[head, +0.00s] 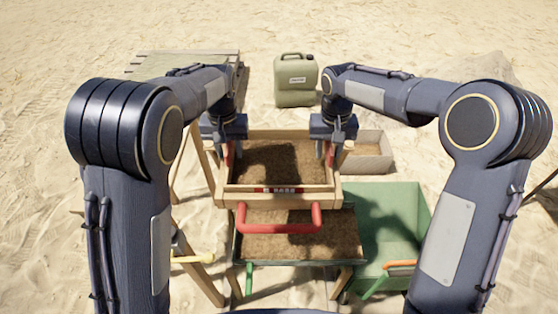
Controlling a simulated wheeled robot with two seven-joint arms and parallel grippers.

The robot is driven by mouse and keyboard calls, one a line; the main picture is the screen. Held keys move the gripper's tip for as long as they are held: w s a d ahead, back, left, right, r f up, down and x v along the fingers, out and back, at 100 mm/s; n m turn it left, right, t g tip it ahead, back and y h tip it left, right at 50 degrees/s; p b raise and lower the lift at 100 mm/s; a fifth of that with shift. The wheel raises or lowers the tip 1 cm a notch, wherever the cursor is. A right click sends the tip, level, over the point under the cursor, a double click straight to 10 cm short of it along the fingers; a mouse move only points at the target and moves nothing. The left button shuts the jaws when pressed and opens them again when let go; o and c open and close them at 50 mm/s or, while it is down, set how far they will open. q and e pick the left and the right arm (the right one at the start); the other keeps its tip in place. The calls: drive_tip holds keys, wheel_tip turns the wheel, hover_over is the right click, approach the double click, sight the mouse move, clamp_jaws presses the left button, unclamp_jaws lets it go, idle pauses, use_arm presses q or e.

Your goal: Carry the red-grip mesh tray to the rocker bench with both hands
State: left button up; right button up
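The mesh tray (282,190) is a wooden frame with brown soil inside and a red label on its front edge. It sits level in the middle of the head view, within a wooden frame on legs that looks like the rocker bench (204,165). A red U-shaped handle (280,229) sticks out at the front. My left gripper (228,155) is at the tray's left side, with a red grip by its fingers. My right gripper (329,153) is at the right side, fingers either side of a red grip. Whether the fingers press on the grips is unclear.
A soil-filled lower tray (244,251) sits below the front handle. A green cart or bin (419,215) stands at the right. A shallow box of soil (378,166) and an olive jerrycan (296,92) are behind. A plank table (150,66) is back left. Open sand surrounds these.

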use_arm(q)
clamp_jaws()
use_arm(e)
clamp_jaws()
use_arm(q)
drive_tip(key=shift+r, duration=0.1)
use_arm(e)
drive_tip(key=shift+r, duration=0.1)
